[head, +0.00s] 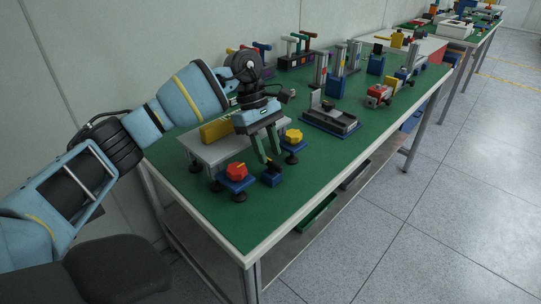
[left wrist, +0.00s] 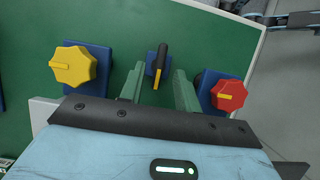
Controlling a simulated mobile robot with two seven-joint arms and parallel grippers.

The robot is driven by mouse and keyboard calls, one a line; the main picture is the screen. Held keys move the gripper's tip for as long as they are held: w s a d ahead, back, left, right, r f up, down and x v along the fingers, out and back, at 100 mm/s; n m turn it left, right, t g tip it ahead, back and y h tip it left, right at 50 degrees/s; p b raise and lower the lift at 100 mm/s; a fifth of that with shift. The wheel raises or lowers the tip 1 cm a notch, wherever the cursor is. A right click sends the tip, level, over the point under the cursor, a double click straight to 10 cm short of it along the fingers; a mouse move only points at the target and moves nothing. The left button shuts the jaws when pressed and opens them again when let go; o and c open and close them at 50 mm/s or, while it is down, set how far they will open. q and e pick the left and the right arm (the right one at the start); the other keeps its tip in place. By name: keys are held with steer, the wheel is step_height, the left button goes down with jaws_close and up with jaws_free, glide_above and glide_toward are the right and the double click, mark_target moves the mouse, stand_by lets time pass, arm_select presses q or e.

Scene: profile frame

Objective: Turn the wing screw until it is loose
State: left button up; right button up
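The wing screw (head: 271,175) is a small dark wing on a blue block near the front edge of the green table. In the left wrist view the wing screw (left wrist: 160,61) shows edge-on with a yellow stripe. My left gripper (head: 271,158) points down just above it, with its two green fingers apart. In the left wrist view the open gripper (left wrist: 159,70) has one finger on each side of the wing, with gaps visible. I cannot tell whether the fingertips reach down beside the wing. My right gripper is not in view.
A red knob (head: 236,170) and a yellow knob (head: 293,136) on blue bases flank the screw closely. A grey fixture (head: 212,150) with a yellow block stands behind. A black slide device (head: 333,120) is farther right. The green tabletop (head: 262,215) in front is clear.

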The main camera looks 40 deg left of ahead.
mark_target(272, 167)
arm_select(q)
steer(key=shift+x, duration=1.1)
jaws_close()
